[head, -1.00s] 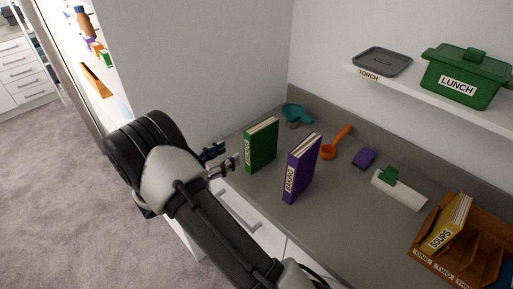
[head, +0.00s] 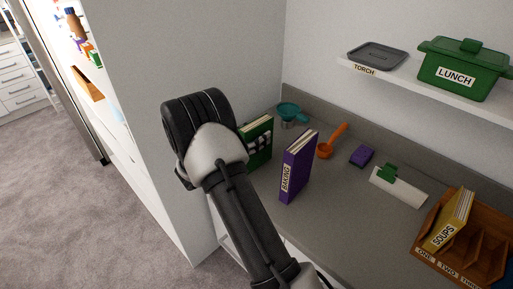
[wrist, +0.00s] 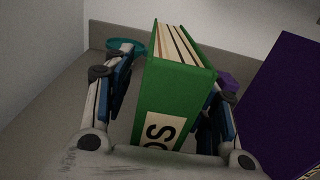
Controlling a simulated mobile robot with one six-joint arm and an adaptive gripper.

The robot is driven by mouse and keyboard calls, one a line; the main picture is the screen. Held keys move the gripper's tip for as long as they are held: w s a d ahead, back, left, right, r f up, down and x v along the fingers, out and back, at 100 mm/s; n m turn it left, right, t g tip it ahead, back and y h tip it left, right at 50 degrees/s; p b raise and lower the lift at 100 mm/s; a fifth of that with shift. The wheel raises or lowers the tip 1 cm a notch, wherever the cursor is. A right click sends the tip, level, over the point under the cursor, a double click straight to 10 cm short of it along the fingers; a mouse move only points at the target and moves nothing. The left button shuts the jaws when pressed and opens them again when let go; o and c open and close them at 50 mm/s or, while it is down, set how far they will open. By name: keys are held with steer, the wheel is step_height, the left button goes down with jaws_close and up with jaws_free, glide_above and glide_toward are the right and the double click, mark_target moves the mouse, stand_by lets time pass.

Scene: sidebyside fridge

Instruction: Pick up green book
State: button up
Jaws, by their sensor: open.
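The green book (head: 262,152) stands upright on the grey counter, left of the purple book, partly hidden behind my wrist in the head view. In the wrist view the green book (wrist: 180,95) stands between my gripper's two fingers, its spine with a cream label facing me and its pages on top. My gripper (wrist: 168,100) is open, with one blue-padded finger on each side of the book. The left finger is apart from the cover; the right finger is close to the cover, and I cannot tell if it touches. The fingertips are mostly hidden in the head view.
The purple book (head: 298,168) stands close on the right, also in the wrist view (wrist: 285,105). A teal cup (head: 290,112) and an orange scoop (head: 332,140) lie behind. A wall is on the left. A wooden rack (head: 435,254) is at far right.

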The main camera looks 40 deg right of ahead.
steer(key=shift+d, duration=0.2)
steer(key=shift+c, duration=0.4)
jaws_close()
